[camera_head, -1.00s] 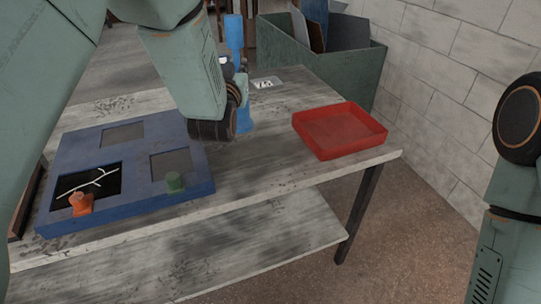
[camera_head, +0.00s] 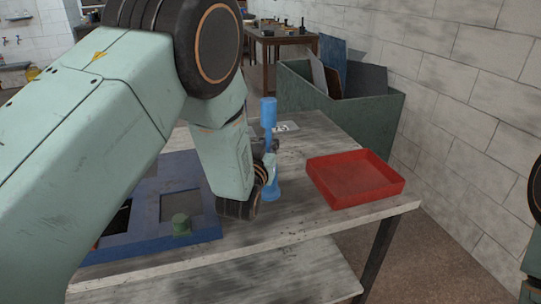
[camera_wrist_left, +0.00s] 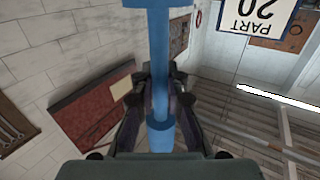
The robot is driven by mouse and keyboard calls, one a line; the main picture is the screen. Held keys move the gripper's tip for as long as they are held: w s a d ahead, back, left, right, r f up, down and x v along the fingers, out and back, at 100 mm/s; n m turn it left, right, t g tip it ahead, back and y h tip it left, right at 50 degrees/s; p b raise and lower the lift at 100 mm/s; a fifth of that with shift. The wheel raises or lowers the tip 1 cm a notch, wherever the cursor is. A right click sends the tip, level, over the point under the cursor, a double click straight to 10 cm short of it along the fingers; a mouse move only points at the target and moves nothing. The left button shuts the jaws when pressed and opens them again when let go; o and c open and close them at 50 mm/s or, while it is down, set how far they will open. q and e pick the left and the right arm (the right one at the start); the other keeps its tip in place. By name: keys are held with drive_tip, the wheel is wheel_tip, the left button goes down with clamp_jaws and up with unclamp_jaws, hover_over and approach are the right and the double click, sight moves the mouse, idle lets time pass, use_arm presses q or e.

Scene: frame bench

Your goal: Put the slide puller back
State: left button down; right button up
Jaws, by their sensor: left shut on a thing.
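The slide puller (camera_head: 269,112) is a blue upright tool with a thick cylinder at its top and a wider lower end low over the bench. It stands just left of the red tray; I cannot tell whether its foot touches the bench. My left gripper (camera_head: 268,165) is shut on it around the middle. In the left wrist view the blue shaft (camera_wrist_left: 159,45) runs between the fingers of the left gripper (camera_wrist_left: 160,105), with a thicker blue part below. My right gripper is out of view.
A red tray (camera_head: 376,193) lies at the bench's right end. A blue board (camera_head: 147,232) with dark recesses and a green knob (camera_head: 181,225) is at left, partly hidden by my arm. A white card (camera_head: 287,127) lies behind the puller. A green bin (camera_head: 365,122) stands behind the bench.

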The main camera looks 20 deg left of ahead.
use_arm(q)
drive_tip(key=shift+s+d+f, duration=0.1)
drive_tip(key=shift+s+f, duration=0.2)
drive_tip(key=shift+f, duration=0.6)
drive_tip(key=shift+w+d+f, duration=0.1)
drive_tip(key=shift+d+f, duration=0.05)
drive_tip(key=shift+d, duration=0.35)
drive_tip(key=shift+w+f, duration=0.1)
drive_tip(key=shift+w, duration=0.05)
drive_tip(key=shift+a+f, duration=0.15)
drive_tip(key=shift+a, duration=0.1)
drive_tip(key=c, duration=1.7)
unclamp_jaws()
drive_tip(key=shift+a+f, duration=0.1)
drive_tip(key=shift+a, duration=0.05)
drive_tip(key=shift+o, duration=0.5)
drive_tip(key=shift+s, duration=0.2)
drive_tip(key=shift+o, duration=1.1)
drive_tip(key=shift+s+d+r, duration=0.1)
drive_tip(key=shift+d+r, duration=0.15)
drive_tip(key=shift+w+f, duration=0.15)
drive_tip(key=shift+w, duration=0.05)
drive_tip(key=shift+a, duration=0.1)
drive_tip(key=s, duration=1.2)
drive_tip(key=shift+d, duration=0.3)
drive_tip(key=shift+a, duration=0.1)
